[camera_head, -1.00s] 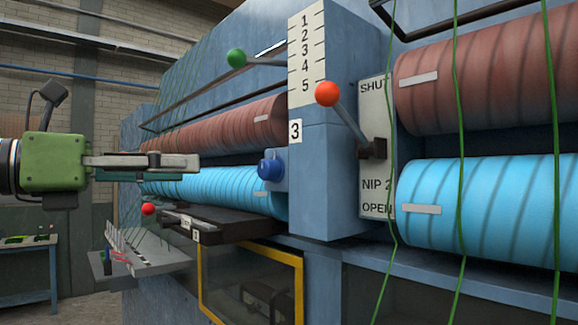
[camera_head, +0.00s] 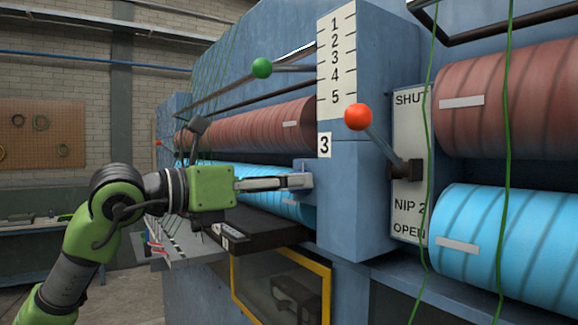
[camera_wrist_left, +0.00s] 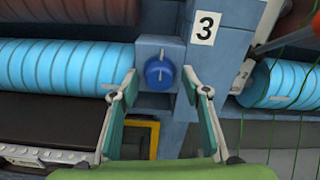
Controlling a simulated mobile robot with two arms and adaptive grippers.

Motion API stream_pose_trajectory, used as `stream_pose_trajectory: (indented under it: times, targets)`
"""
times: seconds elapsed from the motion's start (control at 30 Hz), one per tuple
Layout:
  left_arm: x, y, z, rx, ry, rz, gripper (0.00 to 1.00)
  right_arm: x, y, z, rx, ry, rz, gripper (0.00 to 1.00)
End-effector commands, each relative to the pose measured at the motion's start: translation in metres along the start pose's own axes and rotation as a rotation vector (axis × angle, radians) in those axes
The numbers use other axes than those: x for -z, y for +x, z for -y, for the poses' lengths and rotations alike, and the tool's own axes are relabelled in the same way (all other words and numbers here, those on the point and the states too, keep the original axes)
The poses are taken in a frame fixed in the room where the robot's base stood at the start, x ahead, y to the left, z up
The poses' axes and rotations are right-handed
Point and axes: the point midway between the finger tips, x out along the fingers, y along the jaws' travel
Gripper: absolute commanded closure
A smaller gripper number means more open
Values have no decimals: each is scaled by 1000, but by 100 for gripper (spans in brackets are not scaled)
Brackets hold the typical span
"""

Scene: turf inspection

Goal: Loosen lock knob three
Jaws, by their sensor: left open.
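The blue round lock knob (camera_wrist_left: 158,73) sits on a blue block beside the label with the number 3 (camera_wrist_left: 205,27), in the middle of the left wrist view. My left gripper (camera_wrist_left: 160,84) is open, with one finger on each side of the knob and the knob showing between the tips. I cannot tell whether the tips touch it. In the head view my left gripper (camera_head: 302,181) reaches right to the knob's block, and its fingers hide the knob. The 3 label (camera_head: 324,145) is just up and right of the fingertips. My right gripper is not in view.
A lever with an orange ball (camera_head: 358,117) stands right of the post, beside the NIP 2 plate (camera_head: 408,205). A green-ball lever (camera_head: 262,68) is above. Blue rollers (camera_head: 510,232) and brown rollers (camera_head: 515,85) flank the post. A dark ledge (camera_head: 262,233) lies below the gripper.

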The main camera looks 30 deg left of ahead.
Motion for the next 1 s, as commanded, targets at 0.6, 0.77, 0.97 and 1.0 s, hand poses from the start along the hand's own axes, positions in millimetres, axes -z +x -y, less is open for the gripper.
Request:
stream_pose_trajectory:
  times: [0.6, 0.77, 0.97, 1.0]
  targets:
    - [1, 9, 0, 0, 0, 0, 96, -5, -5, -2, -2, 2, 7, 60]
    - [0, 9, 0, 0, 3, 0, 96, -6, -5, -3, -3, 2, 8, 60]
    - [0, 9, 0, 0, 46, 0, 96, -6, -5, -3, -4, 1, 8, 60]
    - [0, 9, 0, 0, 63, 0, 96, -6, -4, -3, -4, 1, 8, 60]
